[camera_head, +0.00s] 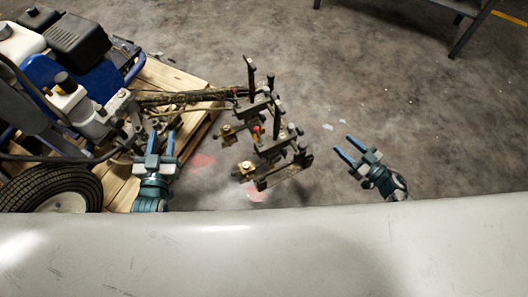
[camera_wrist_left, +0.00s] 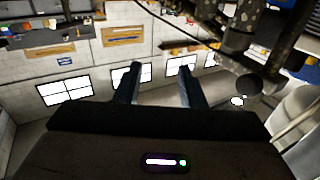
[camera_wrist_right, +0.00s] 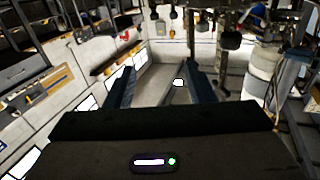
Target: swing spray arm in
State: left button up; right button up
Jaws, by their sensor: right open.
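The spray arm (camera_head: 185,97) reaches out to the right from the line striper (camera_head: 85,70) in the head view. At its outer end is a dark metal bracket with brass spray parts (camera_head: 262,140). My left gripper (camera_head: 161,142) is open and empty, below the inner part of the arm and close to the machine's side. The left wrist view shows its fingers (camera_wrist_left: 157,80) apart, with dark metal parts at upper right. My right gripper (camera_head: 350,150) is open and empty, to the right of the bracket and apart from it. Its fingers (camera_wrist_right: 160,85) show nothing between them.
The striper stands on a wooden pallet (camera_head: 190,85), with a black tyre (camera_head: 50,190) at lower left. A pale, smooth surface (camera_head: 270,245) fills the bottom of the head view. A metal stand (camera_head: 470,30) is at upper right.

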aim_at(303, 146)
jog(key=a+n+g+y+b, duration=0.2)
jog(key=a, duration=0.2)
jog(key=a+n+g+y+b, duration=0.1)
jog(key=a+n+g+b, duration=0.1)
jog(key=a, duration=0.3)
jog(key=a+n+g+y+b, duration=0.2)
jog(key=a+g+b, duration=0.1)
jog(key=a+b, duration=0.1)
jog(key=shift+w+a+r+n+g+y, duration=0.15)
jog(key=shift+w+a+n+g+y, duration=0.15)
jog(key=shift+g, duration=0.1)
pick_arm(q)
jog(key=s+d+r+t+h, duration=0.1)
jog(key=s+r+t, duration=0.3)
jog(key=r, duration=0.6)
jog(key=s+r+m+t+h, duration=0.1)
jog(key=s+r+t, duration=0.3)
jog(key=r, duration=0.6)
jog(key=shift+s+d+m+t+h, duration=0.3)
jog(key=shift+d+t+h, duration=0.1)
jog(key=shift+t, duration=0.2)
pick_arm(e)
jog(key=shift+w+a, duration=0.2)
jog(key=shift+a, duration=0.45)
jog(key=shift+c, duration=0.4)
grip_shut()
